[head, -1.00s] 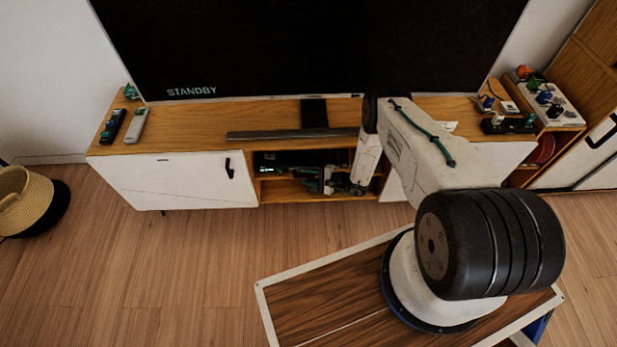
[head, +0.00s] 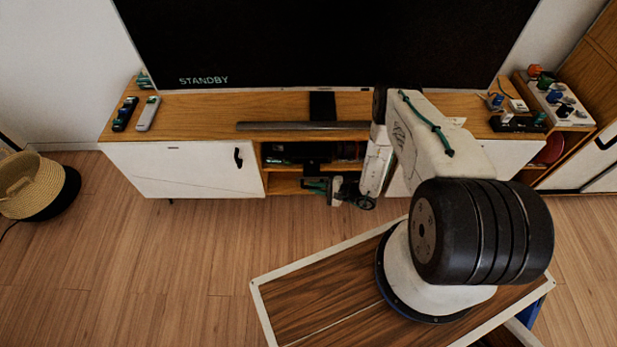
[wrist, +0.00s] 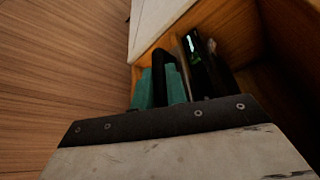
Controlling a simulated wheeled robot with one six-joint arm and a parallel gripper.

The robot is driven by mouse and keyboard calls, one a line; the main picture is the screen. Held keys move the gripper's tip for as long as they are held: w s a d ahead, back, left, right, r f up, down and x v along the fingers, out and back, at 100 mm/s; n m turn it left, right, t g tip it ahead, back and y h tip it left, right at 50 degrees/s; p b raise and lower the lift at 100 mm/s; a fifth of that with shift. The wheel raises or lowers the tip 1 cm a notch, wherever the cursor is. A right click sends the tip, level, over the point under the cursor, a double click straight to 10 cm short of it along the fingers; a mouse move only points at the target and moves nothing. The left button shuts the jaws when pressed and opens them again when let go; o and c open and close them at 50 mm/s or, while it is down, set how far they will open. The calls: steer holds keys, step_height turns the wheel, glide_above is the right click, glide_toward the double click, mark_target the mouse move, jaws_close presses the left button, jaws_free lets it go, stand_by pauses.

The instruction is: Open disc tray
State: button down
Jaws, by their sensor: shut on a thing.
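The dark disc player (head: 286,152) sits in the open middle bay of the TV cabinet. In the wrist view the player's dark front (wrist: 196,50) shows a small lit display. My gripper (head: 318,186), with green finger parts, is at the front of that bay, low and just outside it. It is shut on a dark piece that reaches back towards the player, apparently the disc tray (head: 312,169). The green fingertips (wrist: 160,88) show in the wrist view beside the player's front. The exact contact is partly hidden by the fingers.
A soundbar (head: 300,126) lies on the cabinet top under the TV (head: 320,45). Closed white doors (head: 190,170) flank the bay. Two remotes (head: 148,113) lie at the left. A basket (head: 35,185) stands on the floor.

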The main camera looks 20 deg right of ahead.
steer(key=s+a, duration=0.2)
steer(key=s, duration=0.4)
steer(key=shift+s+a, duration=0.35)
steer(key=c, duration=1.4)
jaws_free()
steer(key=v, duration=0.8)
steer(key=shift+f, duration=0.1)
